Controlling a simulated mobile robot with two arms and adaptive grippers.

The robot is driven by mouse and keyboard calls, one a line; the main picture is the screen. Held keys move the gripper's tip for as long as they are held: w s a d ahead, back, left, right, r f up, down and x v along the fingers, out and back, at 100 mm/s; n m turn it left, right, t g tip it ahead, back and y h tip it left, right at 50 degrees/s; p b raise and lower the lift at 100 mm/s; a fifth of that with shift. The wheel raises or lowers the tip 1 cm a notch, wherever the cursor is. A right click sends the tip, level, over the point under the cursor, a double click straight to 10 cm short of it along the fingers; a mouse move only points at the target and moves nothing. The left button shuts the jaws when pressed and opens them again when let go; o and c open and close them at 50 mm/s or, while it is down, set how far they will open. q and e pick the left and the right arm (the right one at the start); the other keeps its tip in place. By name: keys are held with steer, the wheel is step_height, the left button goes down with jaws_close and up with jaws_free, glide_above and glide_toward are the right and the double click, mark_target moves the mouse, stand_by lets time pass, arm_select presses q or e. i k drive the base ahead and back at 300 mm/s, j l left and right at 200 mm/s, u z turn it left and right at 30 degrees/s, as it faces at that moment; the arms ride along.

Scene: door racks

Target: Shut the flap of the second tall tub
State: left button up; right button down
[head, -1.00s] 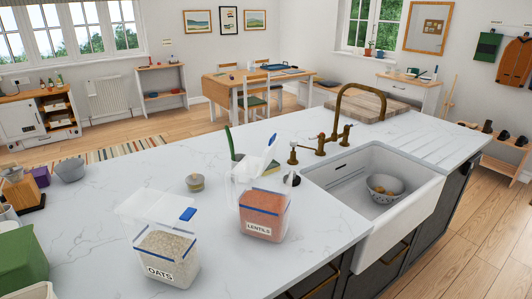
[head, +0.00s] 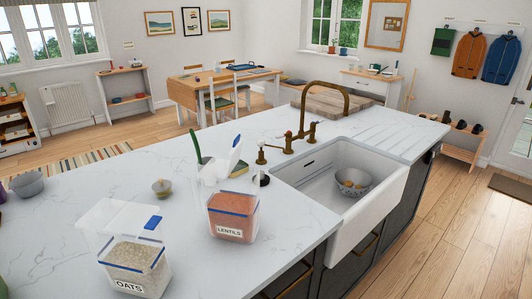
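Two clear tall tubs stand on the white marble counter (head: 300,135). The oats tub (head: 135,265), labelled OATS, is at the front left; its clear flap (head: 108,214) with a blue tab (head: 152,222) is raised at a slant over the top. The lentils tub (head: 232,222), labelled LENTILS and holding orange lentils, stands to its right and farther back. The lentils tub's flap (head: 233,158) stands up nearly vertical, with a blue tab at its top. Which tub counts as second is not marked. Neither of my grippers is in view.
A white sink (head: 345,225) with a grey colander (head: 353,182) is to the right of the lentils tub, with a brass tap (head: 308,110) behind. A small lidded jar (head: 161,188) and a grey bowl (head: 27,184) stand at left. Counter between them is clear.

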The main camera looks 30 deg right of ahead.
mark_target(234, 158)
steer(key=j+z, duration=0.55)
steer(key=z, duration=0.25)
steer(key=j+z, duration=0.35)
steer(key=k+j+z, duration=0.15)
steer(key=z, duration=0.25)
